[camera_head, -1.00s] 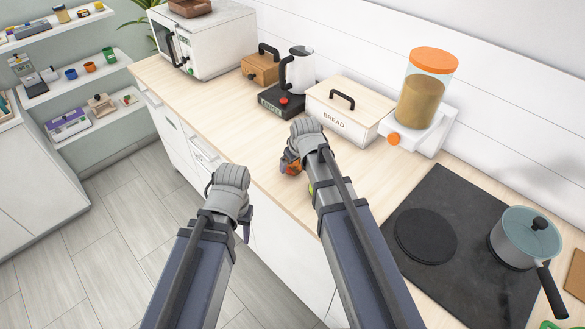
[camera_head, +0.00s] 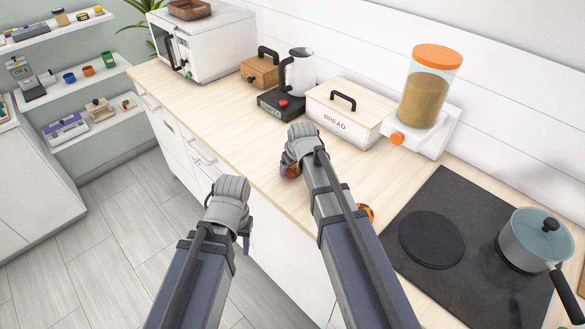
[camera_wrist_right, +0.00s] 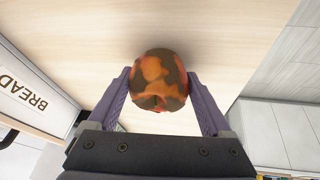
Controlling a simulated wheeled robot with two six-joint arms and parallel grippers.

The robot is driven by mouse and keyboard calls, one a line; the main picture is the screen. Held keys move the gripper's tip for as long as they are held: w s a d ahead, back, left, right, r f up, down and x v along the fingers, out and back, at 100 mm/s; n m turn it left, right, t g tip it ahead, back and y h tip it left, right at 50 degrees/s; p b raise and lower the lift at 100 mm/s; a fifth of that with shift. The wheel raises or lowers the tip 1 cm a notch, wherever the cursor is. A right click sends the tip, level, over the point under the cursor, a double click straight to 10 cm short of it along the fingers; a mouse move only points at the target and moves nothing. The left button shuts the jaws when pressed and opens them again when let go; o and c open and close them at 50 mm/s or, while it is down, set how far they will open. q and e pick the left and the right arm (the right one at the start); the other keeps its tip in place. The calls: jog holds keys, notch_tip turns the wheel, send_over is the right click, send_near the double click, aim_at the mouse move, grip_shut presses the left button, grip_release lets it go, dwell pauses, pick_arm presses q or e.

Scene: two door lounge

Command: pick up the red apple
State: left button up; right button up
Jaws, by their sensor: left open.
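A round fruit (camera_wrist_right: 160,80), mottled orange and dark brown, is between the fingers of my right gripper (camera_wrist_right: 159,74) in the right wrist view. I cannot tell for sure that it is the red apple. A finger stands close on each side of it; whether they press on it is unclear. In the head view my right gripper (camera_head: 292,166) is low over the counter edge, with a bit of the orange fruit (camera_head: 291,171) showing below it. My left gripper (camera_head: 242,230) is open and empty, in front of the counter, with its fingers mostly hidden.
The counter (camera_head: 215,118) holds a bread box (camera_head: 340,115), a kettle (camera_head: 298,73), a dispenser (camera_head: 425,95) and a black hob (camera_head: 450,215) with a pot (camera_head: 535,240). Another orange round thing (camera_head: 367,213) peeks out beside my right forearm.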

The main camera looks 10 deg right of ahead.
jog(key=c, duration=0.9)
jog(key=shift+r, duration=0.1)
jog(key=shift+c, duration=0.2)
notch_tip(320, 180, up, 10)
jog(key=p, duration=1)
